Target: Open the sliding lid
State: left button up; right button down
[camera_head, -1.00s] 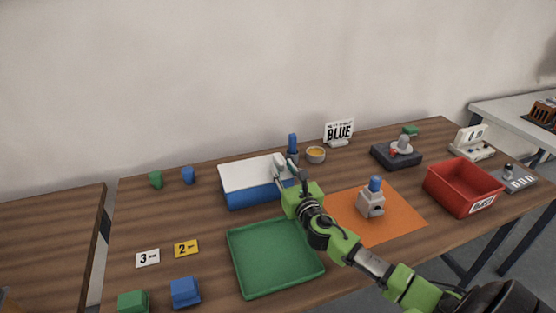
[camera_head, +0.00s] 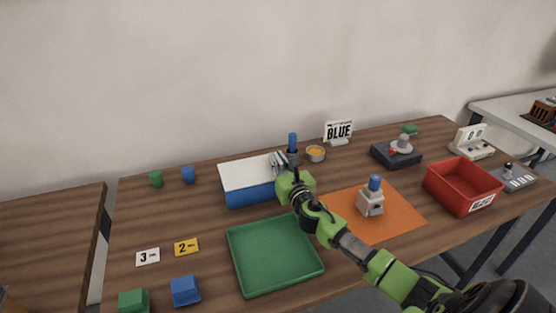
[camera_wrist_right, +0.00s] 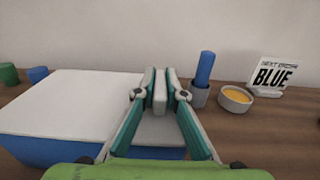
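A blue box (camera_head: 243,196) stands at the back of the table, with a white sliding lid (camera_head: 243,173) on top. The lid (camera_wrist_right: 75,98) covers the box top in the right wrist view, and no opening shows. A pale upright handle (camera_wrist_right: 160,92) rises near the lid's right end. My right gripper (camera_head: 280,160) reaches over the box's right end. In the right wrist view its fingers (camera_wrist_right: 160,88) stand on both sides of the handle and appear closed on it. The handle is mostly hidden in the head view. My left gripper is out of view.
A blue-topped cylinder (camera_head: 292,143) stands close behind the gripper, with an orange-filled bowl (camera_head: 315,154) and BLUE sign (camera_head: 338,131) to its right. A green tray (camera_head: 274,257) lies in front. The table left of the box is mostly clear.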

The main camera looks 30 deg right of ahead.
aim_at(224, 176)
jog(key=shift+a, duration=0.15)
jog(key=w+a, duration=0.1)
jog(key=a, duration=0.4)
jog(key=w+a+p, duration=0.1)
jog(key=a, duration=0.5)
jog(key=w+a, duration=0.2)
jog(key=a, duration=0.3)
jog(key=shift+a+p, duration=0.3)
jog(key=c, duration=2.1)
grip_release()
